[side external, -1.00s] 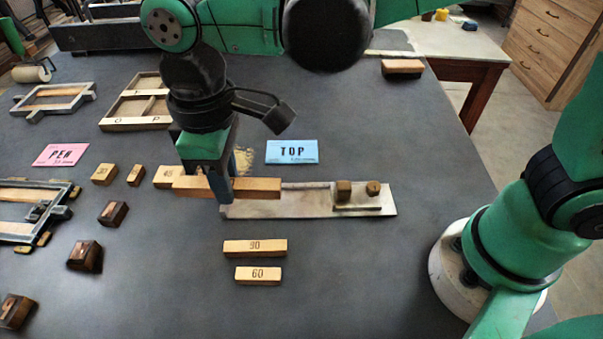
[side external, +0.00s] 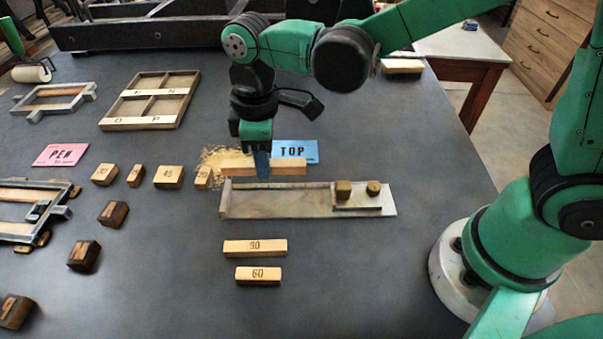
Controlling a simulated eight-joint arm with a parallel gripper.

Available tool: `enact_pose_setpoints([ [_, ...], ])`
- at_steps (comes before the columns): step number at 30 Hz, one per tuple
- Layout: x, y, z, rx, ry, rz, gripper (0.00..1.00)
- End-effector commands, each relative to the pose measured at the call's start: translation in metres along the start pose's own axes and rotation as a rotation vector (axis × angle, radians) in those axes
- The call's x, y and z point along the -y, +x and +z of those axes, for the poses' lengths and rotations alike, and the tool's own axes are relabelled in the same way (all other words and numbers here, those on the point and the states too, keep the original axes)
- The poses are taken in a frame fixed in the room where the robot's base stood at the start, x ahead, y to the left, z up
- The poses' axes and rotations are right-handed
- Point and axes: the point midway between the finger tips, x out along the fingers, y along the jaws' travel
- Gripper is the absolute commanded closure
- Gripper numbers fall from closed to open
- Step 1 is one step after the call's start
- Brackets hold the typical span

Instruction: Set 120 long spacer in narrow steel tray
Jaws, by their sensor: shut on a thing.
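My gripper (side external: 257,172) is shut on a long wooden spacer (side external: 288,167), which lies lengthwise left to right in the jaws. No number shows on the side of the spacer that I see. The narrow steel tray (side external: 275,205) lies just in front of the held spacer, a flat plate with a raised back edge and a stop at its left end. The held spacer is behind the tray's back edge in the picture. How high it is above the table I cannot tell.
Spacers marked 90 (side external: 255,248) and 60 (side external: 258,276) lie in front. A 45 block (side external: 168,176) and other small blocks stand left. A blue TOP card (side external: 296,152) lies behind the spacer.

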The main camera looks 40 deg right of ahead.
Motion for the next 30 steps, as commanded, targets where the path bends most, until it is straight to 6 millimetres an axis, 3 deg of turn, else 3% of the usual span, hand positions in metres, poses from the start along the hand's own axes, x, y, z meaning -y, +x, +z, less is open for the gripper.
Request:
enact_pose_setpoints([
  [3,0.0,0.022,0.0,0.0,0.0,0.0,1.0],
  [16,0.0,0.067,0.0,0.0,0.0,0.0,1.0],
  [29,0.0,0.074,0.0,0.0,0.0,0.0,1.0],
  [30,0.0,0.075,0.0,0.0,0.0,0.0,0.75],
])
